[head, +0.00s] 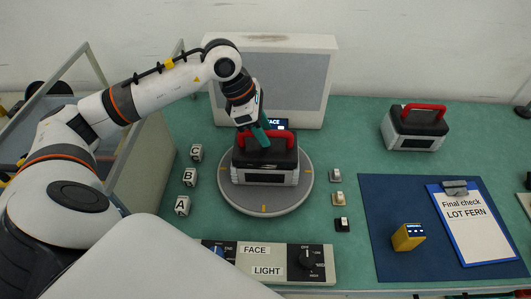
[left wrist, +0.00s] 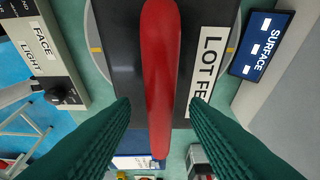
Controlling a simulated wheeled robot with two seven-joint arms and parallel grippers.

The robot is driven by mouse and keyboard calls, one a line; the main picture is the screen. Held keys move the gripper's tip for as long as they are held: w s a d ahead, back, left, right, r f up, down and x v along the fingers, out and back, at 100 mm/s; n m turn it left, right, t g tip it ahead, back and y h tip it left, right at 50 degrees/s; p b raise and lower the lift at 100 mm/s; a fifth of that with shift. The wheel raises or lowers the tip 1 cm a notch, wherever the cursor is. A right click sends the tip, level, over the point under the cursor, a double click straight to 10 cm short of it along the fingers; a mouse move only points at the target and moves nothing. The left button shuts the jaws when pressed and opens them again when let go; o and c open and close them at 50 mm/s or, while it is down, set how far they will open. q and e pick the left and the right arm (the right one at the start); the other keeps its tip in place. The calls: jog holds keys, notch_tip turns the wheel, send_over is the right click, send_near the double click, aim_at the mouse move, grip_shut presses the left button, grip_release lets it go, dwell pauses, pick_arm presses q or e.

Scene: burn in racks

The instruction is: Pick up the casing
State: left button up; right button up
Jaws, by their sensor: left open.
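The casing (head: 265,171) is a grey and black box with a red handle (head: 268,135) on top. It stands on the round grey turntable (head: 264,208). In the left wrist view the red handle (left wrist: 160,75) runs lengthwise between the fingers, over the dark top with a partly hidden "LOT FE" label (left wrist: 205,70). My left gripper (head: 258,134) is at the handle from above; its teal fingers (left wrist: 160,120) are open, one on each side of the handle, with gaps showing. A second similar casing (head: 413,127) with a red handle stands at the back right. My right gripper is not in view.
A panel labelled FACE and LIGHT (head: 265,263) lies in front of the turntable. Blocks A, B and C (head: 190,177) stand to its left, small switches (head: 338,198) to its right. A blue mat (head: 385,215) holds a clipboard (head: 470,220) and a yellow block (head: 408,238). A large pale box (head: 290,65) stands behind.

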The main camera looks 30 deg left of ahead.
pick_arm(q)
jog(key=shift+x, duration=0.9)
jog(key=shift+c, duration=0.5)
grip_shut()
jog(key=shift+r, duration=0.15)
